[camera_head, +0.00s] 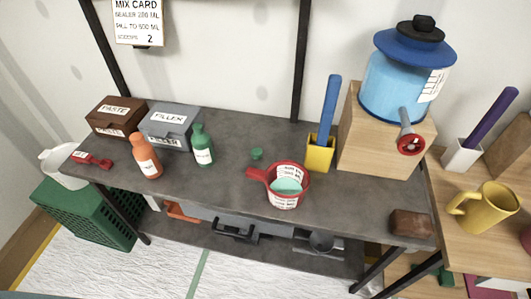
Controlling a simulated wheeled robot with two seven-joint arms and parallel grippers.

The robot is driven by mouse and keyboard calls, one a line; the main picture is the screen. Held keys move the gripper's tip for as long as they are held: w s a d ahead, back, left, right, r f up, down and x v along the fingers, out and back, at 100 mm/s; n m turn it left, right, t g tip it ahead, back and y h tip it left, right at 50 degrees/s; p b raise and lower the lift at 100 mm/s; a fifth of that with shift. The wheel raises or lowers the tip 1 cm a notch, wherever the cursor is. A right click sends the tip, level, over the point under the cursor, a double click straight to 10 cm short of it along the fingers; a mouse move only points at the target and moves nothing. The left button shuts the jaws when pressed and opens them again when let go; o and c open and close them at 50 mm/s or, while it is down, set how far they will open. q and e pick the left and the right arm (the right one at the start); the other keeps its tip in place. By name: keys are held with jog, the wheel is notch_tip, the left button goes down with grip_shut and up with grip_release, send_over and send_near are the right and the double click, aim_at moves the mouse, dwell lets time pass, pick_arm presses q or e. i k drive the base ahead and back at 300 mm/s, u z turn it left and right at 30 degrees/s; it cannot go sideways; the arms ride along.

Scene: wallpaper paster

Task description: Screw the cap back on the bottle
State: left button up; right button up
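A green bottle (202,148) with a white label stands upright on the grey workbench (225,190). A small green cap (257,153) lies on the bench to its right, apart from it. An orange bottle (146,158) with a white label stands upright to the left of the green one. The bottle tops are too small to make out whether either neck is covered. Neither of my grippers is in view.
A red measuring cup (287,187) with light green contents stands right of the cap. Behind are a brown box (116,117) and a grey box (170,128). A yellow holder (320,154) and a blue dispenser (403,80) on a wooden stand (371,150) are right.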

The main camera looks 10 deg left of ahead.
aim_at(201, 139)
jog(key=z, duration=3.2)
jog(key=k, duration=1.55)
jog(key=u, duration=1.35)
